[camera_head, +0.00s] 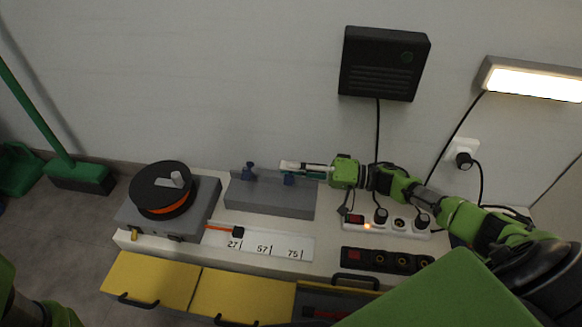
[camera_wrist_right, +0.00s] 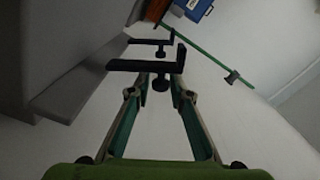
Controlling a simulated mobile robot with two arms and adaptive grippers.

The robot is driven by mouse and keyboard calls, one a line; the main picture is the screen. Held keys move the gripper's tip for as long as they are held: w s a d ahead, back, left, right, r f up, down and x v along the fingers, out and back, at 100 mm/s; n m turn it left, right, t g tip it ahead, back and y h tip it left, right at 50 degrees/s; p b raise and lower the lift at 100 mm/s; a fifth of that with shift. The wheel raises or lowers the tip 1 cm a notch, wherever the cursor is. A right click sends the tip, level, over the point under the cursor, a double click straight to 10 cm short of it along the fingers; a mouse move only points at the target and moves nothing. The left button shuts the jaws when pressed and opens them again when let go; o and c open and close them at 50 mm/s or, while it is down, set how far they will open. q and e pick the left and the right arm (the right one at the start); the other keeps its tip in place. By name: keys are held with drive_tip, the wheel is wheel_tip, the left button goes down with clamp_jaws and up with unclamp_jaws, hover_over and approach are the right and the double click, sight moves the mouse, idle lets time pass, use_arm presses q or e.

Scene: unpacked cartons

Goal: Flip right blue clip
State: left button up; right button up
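The right blue clip (camera_head: 289,180) sits on the upper edge of a grey block (camera_head: 268,205) in the head view, partly hidden by my right gripper (camera_head: 304,168). The left blue clip (camera_head: 249,171) stands farther left on the same block. In the right wrist view, the near clip (camera_wrist_right: 142,66) looks dark, with its screw and knob hanging between the fingertips of my right gripper (camera_wrist_right: 161,84). The fingers are apart, with gaps visible beside the knob. A second clip (camera_wrist_right: 150,40) shows beyond it. My left gripper is not in view; only part of my left arm shows at the lower left.
A black and orange spool (camera_head: 162,190) on a grey box stands left of the block. A numbered white strip (camera_head: 260,242) lies in front. A white power strip (camera_head: 385,217) and a black socket unit (camera_head: 385,260) lie to the right. Yellow drawers (camera_head: 150,281) are below.

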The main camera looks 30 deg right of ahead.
idle(0.3)
drive_tip(key=v, duration=1.2)
drive_tip(key=shift+s, duration=0.1)
